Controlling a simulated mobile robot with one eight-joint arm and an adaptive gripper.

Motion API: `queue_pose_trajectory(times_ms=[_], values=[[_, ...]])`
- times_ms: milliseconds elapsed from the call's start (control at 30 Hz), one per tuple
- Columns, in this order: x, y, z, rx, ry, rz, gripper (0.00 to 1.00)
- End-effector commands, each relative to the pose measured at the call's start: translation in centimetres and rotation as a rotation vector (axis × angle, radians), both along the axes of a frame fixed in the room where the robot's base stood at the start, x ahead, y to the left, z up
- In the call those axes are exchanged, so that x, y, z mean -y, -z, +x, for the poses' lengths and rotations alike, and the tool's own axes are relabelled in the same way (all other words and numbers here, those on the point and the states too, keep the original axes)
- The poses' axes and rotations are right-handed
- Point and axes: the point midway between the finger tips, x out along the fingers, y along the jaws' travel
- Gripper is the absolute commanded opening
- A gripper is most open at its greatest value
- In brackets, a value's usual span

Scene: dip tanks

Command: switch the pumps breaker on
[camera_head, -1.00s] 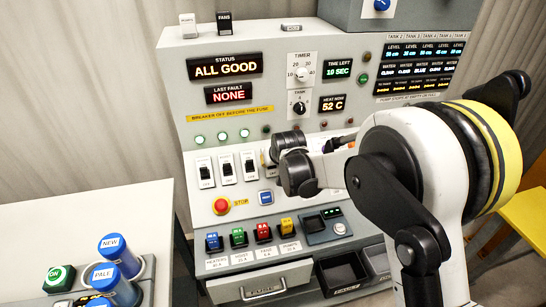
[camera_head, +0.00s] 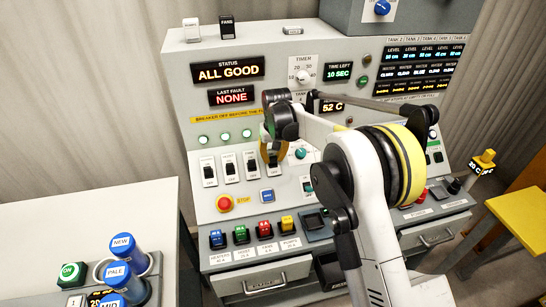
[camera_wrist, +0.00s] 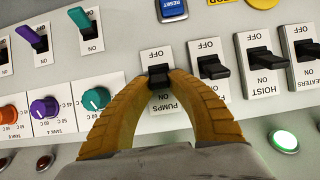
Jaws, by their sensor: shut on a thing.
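The pumps breaker is in the middle of the wrist view, where its white plate (camera_wrist: 160,115) reads PUMPS upside down. It is the rightmost of a row of breakers, and its black lever (camera_head: 274,157) shows in the head view. My gripper (camera_wrist: 160,76) has its two orange fingers closed around the lever's dark tip. In the head view my gripper (camera_head: 270,152) is in front of the pumps plate, coming from above. The fingers partly cover the plate, and I cannot tell clearly which way the lever is tilted.
Neighbouring breaker levers, including hoist (camera_wrist: 260,62), stand close beside. Teal (camera_wrist: 96,98) and purple (camera_wrist: 45,107) knobs lie on the other side. A red stop button (camera_head: 224,203) and blue reset button (camera_head: 267,196) sit below.

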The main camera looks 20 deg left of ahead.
Motion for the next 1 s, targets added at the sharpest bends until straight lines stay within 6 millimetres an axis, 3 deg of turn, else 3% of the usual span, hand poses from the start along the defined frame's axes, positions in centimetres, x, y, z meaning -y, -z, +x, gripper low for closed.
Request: queue_pose_trajectory(times_ms=[333, 367, 400, 433, 767, 1000], values=[[0.0, 0.1, -0.1, -0.003, 0.000, -0.002, 0.00], [0.0, 0.1, -0.1, -0.003, 0.000, -0.002, 0.31], [0.0, 0.1, -0.1, -0.003, 0.000, -0.002, 0.43], [0.0, 0.1, -0.1, -0.003, 0.000, -0.002, 0.45], [0.0, -0.2, -0.1, -0.002, 0.000, -0.001, 0.45], [0.4, -4.1, -0.7, -0.002, 0.000, -0.001, 0.45]])
